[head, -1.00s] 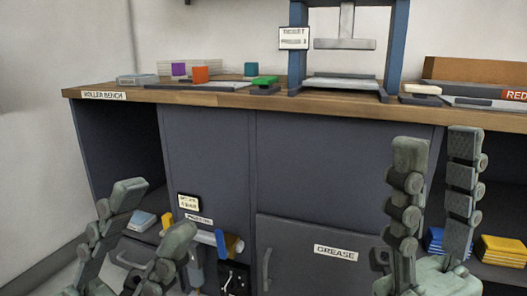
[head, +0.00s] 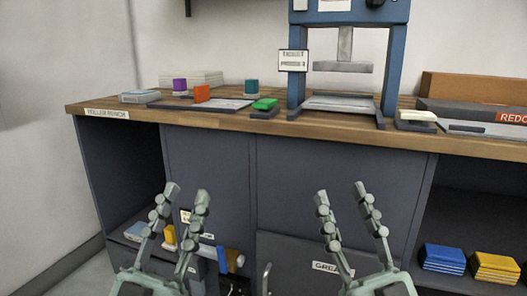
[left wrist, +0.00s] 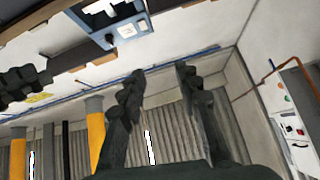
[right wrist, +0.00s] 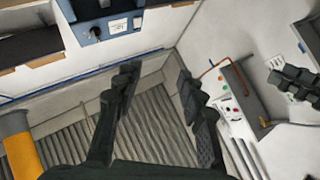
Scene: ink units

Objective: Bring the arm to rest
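My left gripper (head: 187,197) is in the lower left of the head view, in front of the cabinet, fingers up, apart and empty. Its fingers also stand apart with nothing between them in the left wrist view (left wrist: 158,82). My right gripper (head: 341,193) is in the lower middle of the head view, in front of the cabinet doors, also fingers up, open and empty. In the right wrist view (right wrist: 155,75) its fingers are spread with only far background between them. Neither gripper appears to touch anything.
A wooden workbench (head: 200,120) carries a blue press (head: 393,70), a purple block (head: 180,85), an orange block (head: 202,93), a teal block (head: 251,86) and a green piece (head: 265,104). Blue packs (head: 444,259) and yellow packs (head: 496,266) lie on the lower right shelf.

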